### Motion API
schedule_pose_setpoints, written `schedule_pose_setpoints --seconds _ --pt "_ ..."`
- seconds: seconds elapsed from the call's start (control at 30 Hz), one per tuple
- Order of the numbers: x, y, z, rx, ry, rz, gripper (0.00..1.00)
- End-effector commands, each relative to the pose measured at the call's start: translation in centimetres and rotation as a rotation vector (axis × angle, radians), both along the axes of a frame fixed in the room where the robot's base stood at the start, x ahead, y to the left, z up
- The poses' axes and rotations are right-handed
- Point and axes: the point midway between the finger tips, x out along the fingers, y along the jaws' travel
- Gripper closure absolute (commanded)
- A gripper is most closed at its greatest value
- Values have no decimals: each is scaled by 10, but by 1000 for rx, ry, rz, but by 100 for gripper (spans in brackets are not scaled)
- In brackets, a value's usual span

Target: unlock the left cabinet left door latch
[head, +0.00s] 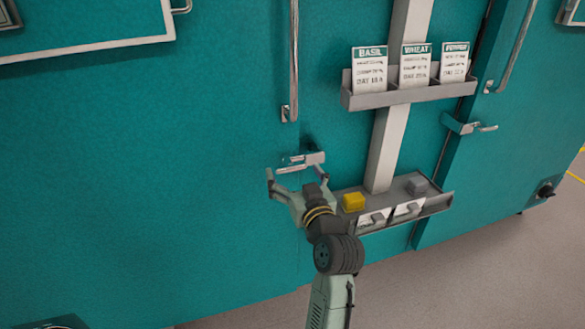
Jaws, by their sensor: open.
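A silver metal latch (306,158) is on the teal cabinet door (180,150), below a vertical bar handle (290,70). My gripper (295,173) is open just in front of and below the latch, with its fingers spread towards its left and right ends. No grip on the latch shows, and I cannot tell whether a finger touches it. The fingers and wrist partly cover the area under the latch, and its exact lock position is too small to read.
A grey post (394,120) carries a card rack (408,95) and a lower tray (436,204) with a yellow block (353,201) and a grey block (417,185), close right of my wrist. Another latch (468,126) is at right. Grey floor (480,275) is clear at lower right.

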Motion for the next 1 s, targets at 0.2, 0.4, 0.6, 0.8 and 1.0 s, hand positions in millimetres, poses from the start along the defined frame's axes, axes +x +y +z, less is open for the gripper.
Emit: schedule_pose_setpoints --seconds 0.2,0.4,0.6,0.8,1.0 --pt "13 5 0 -1 0 -1 13" --pt "14 5 -1 -1 0 -1 13" --pt "14 5 0 -1 0 0 23" --pt "14 5 0 -1 0 0 37" --pt "14 5 0 -1 0 0 50"
